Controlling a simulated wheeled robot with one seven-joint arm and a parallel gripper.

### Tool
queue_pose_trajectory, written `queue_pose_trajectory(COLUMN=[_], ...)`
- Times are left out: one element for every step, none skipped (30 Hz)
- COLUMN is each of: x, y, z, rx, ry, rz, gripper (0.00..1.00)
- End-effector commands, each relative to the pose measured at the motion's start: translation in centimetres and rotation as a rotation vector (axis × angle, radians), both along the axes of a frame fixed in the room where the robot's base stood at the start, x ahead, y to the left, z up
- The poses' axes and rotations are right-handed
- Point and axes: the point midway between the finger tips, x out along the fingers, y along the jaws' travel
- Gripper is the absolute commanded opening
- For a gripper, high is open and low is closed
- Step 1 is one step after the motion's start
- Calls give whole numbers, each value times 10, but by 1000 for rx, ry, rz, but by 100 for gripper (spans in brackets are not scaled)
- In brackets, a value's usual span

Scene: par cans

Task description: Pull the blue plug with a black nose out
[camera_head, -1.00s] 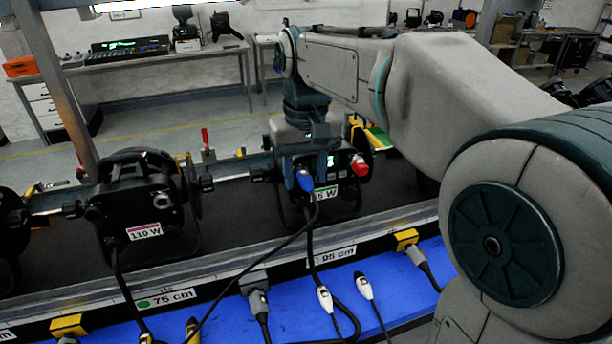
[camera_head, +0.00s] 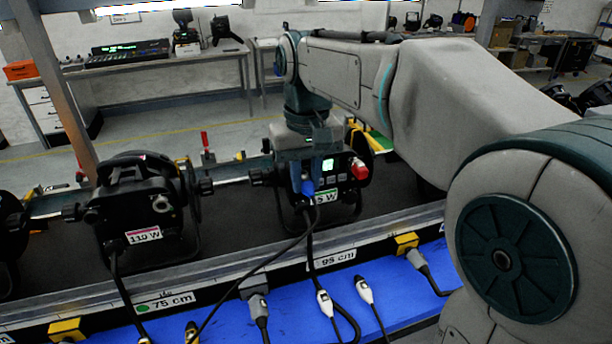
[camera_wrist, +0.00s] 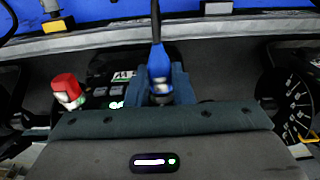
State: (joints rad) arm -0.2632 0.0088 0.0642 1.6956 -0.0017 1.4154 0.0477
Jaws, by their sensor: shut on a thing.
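The blue plug (camera_head: 308,188) is at the rear panel of the black par can (camera_head: 345,190) in the middle, with a black cable hanging down from it. My gripper (camera_head: 308,180) is shut on the plug from above. In the wrist view the blue plug (camera_wrist: 159,66) sits between my two fingers (camera_wrist: 160,88), its cable running away toward the rail.
A red connector (camera_head: 359,168) sits right beside my gripper on the same can. Another par can (camera_head: 140,205) stands to the left. Several cable ends lie on the blue surface (camera_head: 290,318) in front, including a white-bodied plug (camera_head: 325,303).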

Motion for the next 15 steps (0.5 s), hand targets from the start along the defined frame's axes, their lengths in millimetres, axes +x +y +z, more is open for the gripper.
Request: queue_pose_trajectory(x=[-2, -2, -4, -5, -5, -7, -8, -8, -10, -10, -11, -12, -13, -14, -15], y=[0, -1, -1, -1, -1, -2, -2, -2, -3, -3, -3, -4, -4, -4, -4], z=[0, 0, 0, 0, 0, 0, 0, 0, 0, 0, 0, -1, -1, -1, -1], rx=[0, 0, 0, 0, 0, 0, 0, 0, 0, 0, 0, 0, 0, 0, 0], ry=[-1, -1, -1, 0, 0, 0, 0, -1, -1, -1, 0, 0, 0, 0, 0], rz=[0, 0, 0, 0, 0, 0, 0, 0, 0, 0, 0, 0, 0, 0, 0], gripper=[0, 0, 0, 0, 0, 0, 0, 0, 0, 0, 0, 0, 0, 0, 0])
